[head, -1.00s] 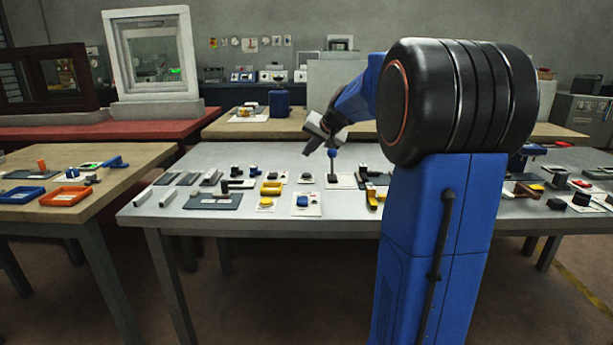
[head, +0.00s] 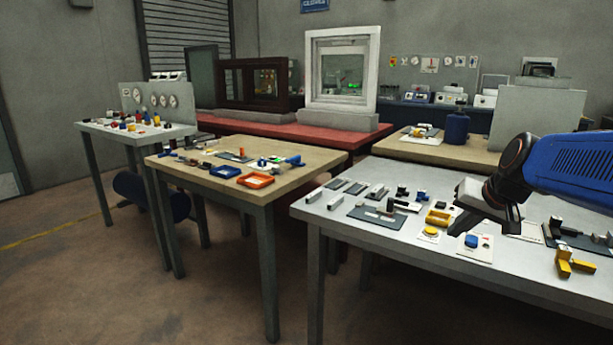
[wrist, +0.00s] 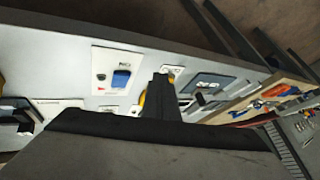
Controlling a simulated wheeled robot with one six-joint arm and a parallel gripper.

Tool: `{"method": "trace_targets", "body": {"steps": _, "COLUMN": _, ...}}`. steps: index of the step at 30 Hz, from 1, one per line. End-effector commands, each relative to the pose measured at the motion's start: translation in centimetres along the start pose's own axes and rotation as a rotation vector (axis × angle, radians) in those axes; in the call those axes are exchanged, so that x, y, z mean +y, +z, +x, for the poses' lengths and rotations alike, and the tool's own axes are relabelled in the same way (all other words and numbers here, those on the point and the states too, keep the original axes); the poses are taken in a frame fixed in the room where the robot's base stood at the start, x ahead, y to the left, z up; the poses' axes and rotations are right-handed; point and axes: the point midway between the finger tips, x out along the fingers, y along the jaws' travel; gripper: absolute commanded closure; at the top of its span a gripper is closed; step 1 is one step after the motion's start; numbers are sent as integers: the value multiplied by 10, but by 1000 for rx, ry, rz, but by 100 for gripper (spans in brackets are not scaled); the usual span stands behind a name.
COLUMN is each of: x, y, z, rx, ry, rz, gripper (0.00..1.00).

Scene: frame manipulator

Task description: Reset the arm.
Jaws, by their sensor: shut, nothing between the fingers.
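My gripper (head: 471,221) is at the right of the head view, at the end of my blue and black arm. It hangs above the grey table (head: 400,240), over its small parts. Its dark fingers are together and hold nothing.
Behind are a red bench (head: 330,137) and a white window frame (head: 342,75). The floor (head: 130,280) at front left is clear.

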Motion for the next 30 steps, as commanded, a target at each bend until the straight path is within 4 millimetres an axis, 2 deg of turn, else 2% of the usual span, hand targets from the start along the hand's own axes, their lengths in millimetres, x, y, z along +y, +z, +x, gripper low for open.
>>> {"method": "trace_targets", "body": {"steps": 1, "x": -5, "y": 24, "z": -6, "rx": -14, "ry": 4, "rz": -34, "gripper": 100}}
{"method": "trace_targets", "body": {"steps": 8, "x": -6, "y": 120, "z": -22, "rx": -78, "ry": 42, "rz": -172, "gripper": 100}}
{"method": "trace_targets", "body": {"steps": 12, "x": 3, "y": 176, "z": -28, "rx": -112, "ry": 68, "rz": -253, "gripper": 100}}
{"method": "trace_targets", "body": {"steps": 18, "x": 23, "y": 240, "z": -33, "rx": -146, "ry": 105, "rz": -354, "gripper": 100}}
{"method": "trace_targets", "body": {"steps": 21, "x": 32, "y": 259, "z": -33, "rx": -157, "ry": 118, "rz": -385, "gripper": 100}}
{"method": "trace_targets", "body": {"steps": 24, "x": 37, "y": 270, "z": -33, "rx": -162, "ry": 127, "rz": -402, "gripper": 100}}
{"method": "trace_targets", "body": {"steps": 30, "x": 39, "y": 273, "z": -33, "rx": -165, "ry": 131, "rz": -409, "gripper": 100}}
